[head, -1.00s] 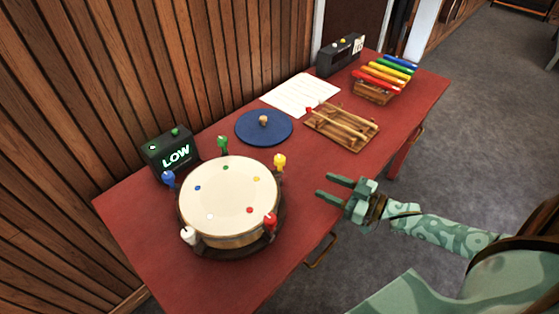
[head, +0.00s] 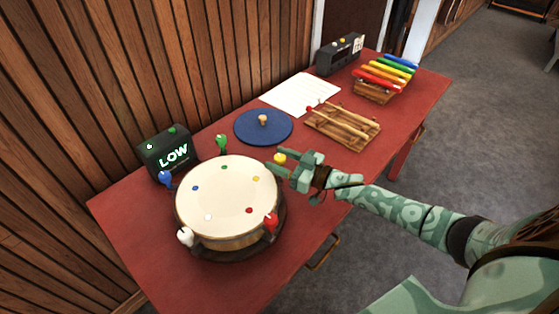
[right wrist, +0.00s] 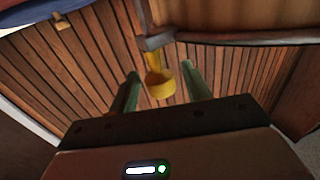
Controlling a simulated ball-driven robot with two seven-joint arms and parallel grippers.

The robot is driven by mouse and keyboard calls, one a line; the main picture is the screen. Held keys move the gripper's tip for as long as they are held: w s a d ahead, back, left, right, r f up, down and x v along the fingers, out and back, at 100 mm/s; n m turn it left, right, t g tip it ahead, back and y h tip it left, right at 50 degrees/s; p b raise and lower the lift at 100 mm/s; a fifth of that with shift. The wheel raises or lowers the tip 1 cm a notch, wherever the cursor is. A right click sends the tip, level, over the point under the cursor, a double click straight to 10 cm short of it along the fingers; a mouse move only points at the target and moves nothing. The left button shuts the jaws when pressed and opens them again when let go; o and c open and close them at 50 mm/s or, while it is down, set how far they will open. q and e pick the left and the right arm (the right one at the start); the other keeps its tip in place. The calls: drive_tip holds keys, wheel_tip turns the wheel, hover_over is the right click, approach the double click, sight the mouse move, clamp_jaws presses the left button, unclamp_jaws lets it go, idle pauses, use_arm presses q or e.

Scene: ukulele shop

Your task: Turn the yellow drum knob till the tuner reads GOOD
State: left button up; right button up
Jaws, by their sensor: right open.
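The drum (head: 228,197) sits on the red table with coloured knobs around its rim. The yellow knob (head: 280,158) is at its right back side, partly hidden by my right gripper (head: 283,167). In the right wrist view the yellow knob (right wrist: 158,82) lies between the two green fingers of my right gripper (right wrist: 160,90), which is open with gaps on both sides. The tuner (head: 168,152) stands behind the drum at the left and reads LOW in green. My left gripper does not show.
A blue round mat (head: 263,127) with a small wooden peg, a white sheet (head: 302,95), a wooden rack with mallets (head: 342,127) and a colourful xylophone (head: 386,78) lie along the table. A grey box (head: 339,54) stands at the back. A wooden wall borders the table.

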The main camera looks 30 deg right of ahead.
drive_tip(key=shift+w+a, duration=0.1)
drive_tip(key=c, duration=0.9)
drive_tip(key=shift+r+m+t+h+p, duration=0.2)
drive_tip(key=shift+m+t+h+p, duration=0.2)
drive_tip(key=shift+m+h+p, duration=0.4)
drive_tip(key=shift+m+t+h+p, duration=0.4)
drive_tip(key=shift+t+h+p, duration=0.1)
drive_tip(key=shift+h+p, duration=0.4)
drive_tip(key=shift+m+t+h+p, duration=0.4)
drive_tip(key=shift+m+h, duration=0.3)
drive_tip(key=shift+h, duration=0.4)
drive_tip(key=shift+f+m+h+p, duration=0.2)
drive_tip(key=shift+m+h+p, duration=0.25)
drive_tip(key=shift+m+h, duration=0.8)
drive_tip(key=shift+h, duration=0.45)
